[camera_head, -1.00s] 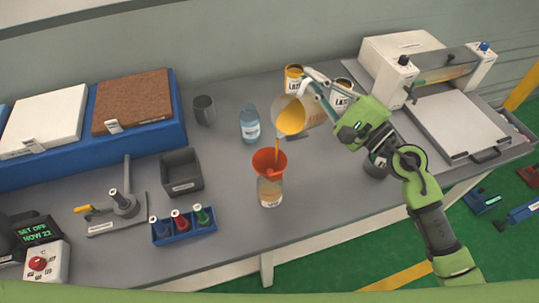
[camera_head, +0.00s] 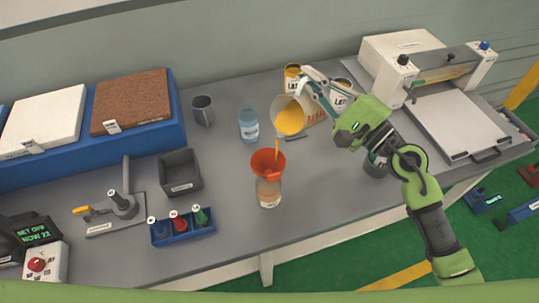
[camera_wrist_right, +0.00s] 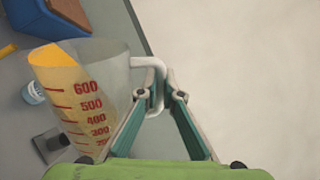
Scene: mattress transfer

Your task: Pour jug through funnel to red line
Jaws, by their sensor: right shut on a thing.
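My right gripper (camera_head: 312,84) is shut on the handle of a clear jug (camera_head: 309,108) with yellow-orange liquid. The jug is tilted to the left, and a thin yellow stream falls from its lip into the orange-red funnel (camera_head: 268,161). In the right wrist view the jug (camera_wrist_right: 112,68) shows red graduations up to 600, and the right gripper (camera_wrist_right: 165,95) is on its white handle. The funnel sits upright in the neck of a bottle (camera_head: 269,190). The bottle's red line and liquid level are too small to tell. My left gripper is not in view.
Labelled cans (camera_head: 293,74) are behind the jug. A blue rack (camera_head: 184,227) with small bottles and a dark bin (camera_head: 181,173) lie to the left.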

